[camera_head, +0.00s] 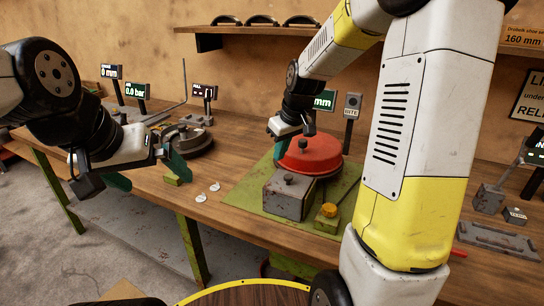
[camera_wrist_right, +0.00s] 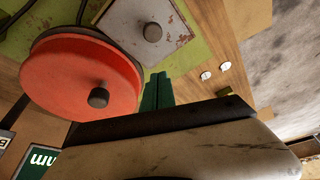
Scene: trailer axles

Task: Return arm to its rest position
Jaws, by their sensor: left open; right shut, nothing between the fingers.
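My left gripper (camera_head: 147,172) is at the left in the head view, its two green fingers spread apart and empty, in front of the wooden bench's front edge. My right arm crosses the right half of the head view, and its gripper (camera_head: 282,147) points down beside the red round disc (camera_head: 312,158). In the right wrist view its green fingers (camera_wrist_right: 157,92) are together with nothing between them. The red disc (camera_wrist_right: 80,75) with its dark knob and the grey metal block (camera_wrist_right: 148,30) lie close to those fingers. I cannot tell whether the fingers touch either.
Two small white discs (camera_head: 208,191) and a small green block (camera_head: 173,180) lie on the bench. Display posts and a wall shelf (camera_head: 250,29) stand behind.

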